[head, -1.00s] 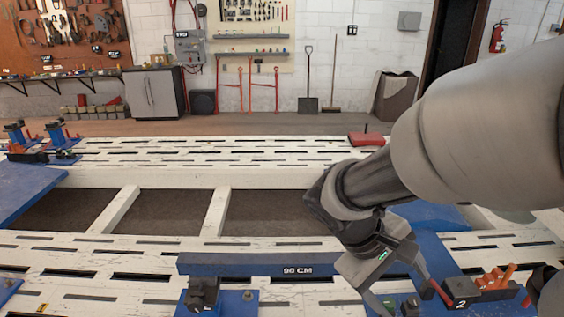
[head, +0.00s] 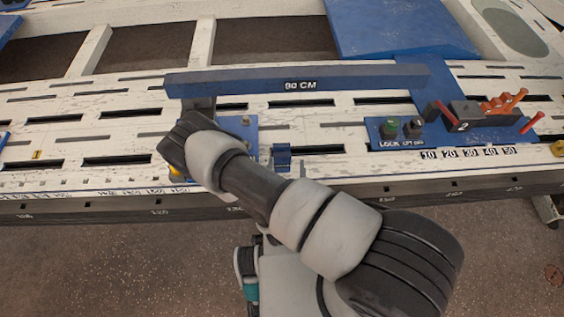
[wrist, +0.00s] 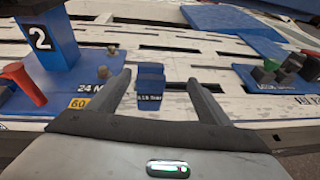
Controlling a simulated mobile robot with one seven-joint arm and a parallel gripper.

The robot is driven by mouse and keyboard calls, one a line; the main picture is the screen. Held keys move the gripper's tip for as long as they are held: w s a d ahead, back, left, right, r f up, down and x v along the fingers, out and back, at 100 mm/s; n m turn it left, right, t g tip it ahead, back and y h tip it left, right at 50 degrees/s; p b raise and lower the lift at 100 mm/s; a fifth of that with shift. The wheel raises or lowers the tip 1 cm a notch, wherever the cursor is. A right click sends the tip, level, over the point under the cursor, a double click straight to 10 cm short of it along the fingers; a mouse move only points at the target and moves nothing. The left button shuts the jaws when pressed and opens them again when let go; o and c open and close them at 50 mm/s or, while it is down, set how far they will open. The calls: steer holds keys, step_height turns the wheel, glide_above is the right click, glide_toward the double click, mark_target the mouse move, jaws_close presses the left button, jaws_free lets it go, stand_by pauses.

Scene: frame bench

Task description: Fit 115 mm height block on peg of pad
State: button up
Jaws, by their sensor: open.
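A small blue block (wrist: 150,88) with a white label, too small to read surely, stands on the white bench. It also shows in the head view (head: 282,156), just right of a blue pad (head: 240,130). In the wrist view my gripper (wrist: 158,78) is open, and the block appears between its two fingers; I cannot tell whether they reach around it. In the head view my arm hides the fingers. The blue pad with a post marked 2 (wrist: 45,40) stands left of the gripper.
A long blue beam (head: 230,86) marked 90 CM lies above the pad, close behind my wrist. To the right is a blue panel (head: 385,140) with knobs, red and orange handles and number labels. The slotted white bench (head: 80,120) is largely free at left.

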steer(key=n+y, duration=0.1)
glide_toward(283, 162)
steer(key=w, duration=0.1)
steer(key=shift+g, duration=0.3)
steer(key=b+x, duration=0.3)
steer(key=x, duration=0.7)
steer(key=shift+w, duration=0.15)
steer(key=shift+b+x, duration=1.45)
steer(key=shift+x, duration=1.6)
steer(key=shift+a, duration=0.15)
steer(key=c, duration=1.8)
steer(key=shift+r, duration=0.15)
jaws_close()
